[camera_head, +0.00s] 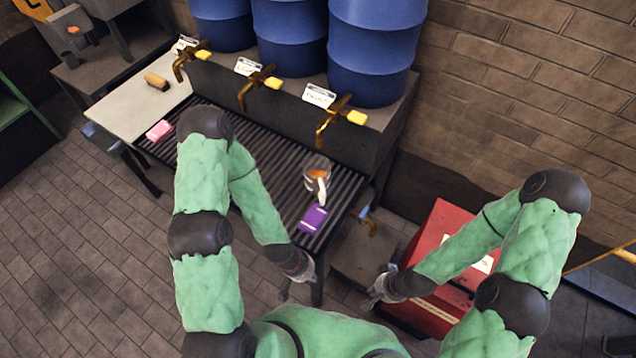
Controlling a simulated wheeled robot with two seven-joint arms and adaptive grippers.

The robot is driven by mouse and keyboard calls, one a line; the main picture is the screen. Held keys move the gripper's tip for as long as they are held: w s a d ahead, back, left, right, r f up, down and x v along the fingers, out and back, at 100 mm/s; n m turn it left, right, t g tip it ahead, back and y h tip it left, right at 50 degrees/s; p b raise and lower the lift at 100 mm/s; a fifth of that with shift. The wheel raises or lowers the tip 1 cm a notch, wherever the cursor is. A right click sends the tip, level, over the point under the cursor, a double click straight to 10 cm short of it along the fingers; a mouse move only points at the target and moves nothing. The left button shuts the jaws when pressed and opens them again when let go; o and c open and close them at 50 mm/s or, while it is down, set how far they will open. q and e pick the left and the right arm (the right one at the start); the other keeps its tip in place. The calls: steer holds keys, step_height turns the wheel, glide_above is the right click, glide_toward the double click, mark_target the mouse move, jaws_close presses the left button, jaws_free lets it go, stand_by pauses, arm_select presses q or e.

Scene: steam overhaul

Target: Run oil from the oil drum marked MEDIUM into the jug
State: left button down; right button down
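Three blue drums stand in a row on a ledge: left (222,22), middle (290,35) and right (372,50). Each has a brass tap with a yellow handle: left tap (184,62), middle tap (250,90), right tap (330,118). The white labels above the taps are too small to read, so I cannot tell which says MEDIUM. The jug (317,172), clear with amber colour inside and a pale handle, stands on the slatted rack below the right tap. My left gripper (299,292) is open and empty near the rack's front end. My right gripper (377,288) looks open and empty beside the red cabinet.
A purple packet (312,218) lies on the slatted rack (270,165) in front of the jug. A pink packet (159,130) lies at its left end. A brush (156,81) lies on the pale bench top. A red cabinet (440,270) stands at right. Paved floor is free at left.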

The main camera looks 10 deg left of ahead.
steer(key=shift+f+b, duration=1.15)
steer(key=shift+f, duration=0.1)
stand_by(1.2)
step_height(320, 180, up, 6)
steer(key=p, duration=0.6)
steer(key=shift+r, duration=0.2)
stand_by(0.4)
steer(key=shift+f, duration=0.45)
stand_by(0.9)
